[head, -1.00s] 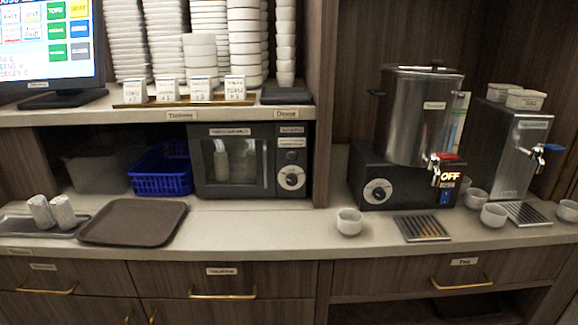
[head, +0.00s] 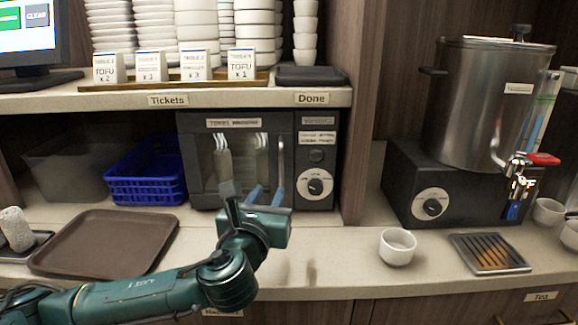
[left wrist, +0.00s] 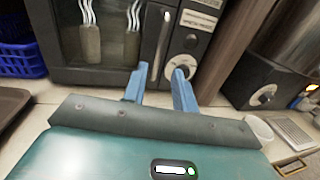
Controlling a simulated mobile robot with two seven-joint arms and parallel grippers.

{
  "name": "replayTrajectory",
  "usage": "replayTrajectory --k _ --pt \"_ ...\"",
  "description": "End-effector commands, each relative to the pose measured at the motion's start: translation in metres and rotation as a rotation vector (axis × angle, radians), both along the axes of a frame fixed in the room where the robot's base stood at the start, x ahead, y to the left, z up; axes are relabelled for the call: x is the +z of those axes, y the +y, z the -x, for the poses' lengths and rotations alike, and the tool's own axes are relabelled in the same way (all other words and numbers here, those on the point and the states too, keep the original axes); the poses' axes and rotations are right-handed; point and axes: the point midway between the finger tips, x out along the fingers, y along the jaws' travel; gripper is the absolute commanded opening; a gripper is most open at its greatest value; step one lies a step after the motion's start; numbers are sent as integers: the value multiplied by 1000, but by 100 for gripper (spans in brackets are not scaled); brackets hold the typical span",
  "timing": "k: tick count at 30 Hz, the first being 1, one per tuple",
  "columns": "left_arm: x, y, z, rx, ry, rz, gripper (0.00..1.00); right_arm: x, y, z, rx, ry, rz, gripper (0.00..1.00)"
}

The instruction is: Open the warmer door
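The warmer (head: 217,123) is a dark box with a glass-fronted door (head: 195,165) under the shelf, and its door looks closed. Its upright metal handle (head: 281,160) is at the door's right side; the handle (left wrist: 161,45) also shows in the left wrist view. My left gripper (head: 266,192) is in front of the door's lower right part, with blue fingers apart and nothing held. In the left wrist view the fingertips (left wrist: 160,73) appear on either side of the handle's lower end; I cannot tell whether they touch it. My right gripper is not in view.
A blue basket (head: 146,180) stands left of the warmer, and a brown tray (head: 105,243) lies on the counter before it. The wooden divider (head: 358,120) is right of the warmer. A white cup (head: 397,247) and a tea urn (head: 480,105) stand further right.

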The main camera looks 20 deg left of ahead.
Motion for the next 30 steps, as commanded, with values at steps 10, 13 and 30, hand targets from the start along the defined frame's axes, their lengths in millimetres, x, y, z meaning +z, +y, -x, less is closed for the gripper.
replayTrajectory --k 10,13,30 --pt "1 5 -64 1 0 5 28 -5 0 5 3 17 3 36" --pt "1 7 -85 2 1 5 28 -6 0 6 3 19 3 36" --pt "0 10 -127 -3 1 6 28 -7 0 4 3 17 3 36"
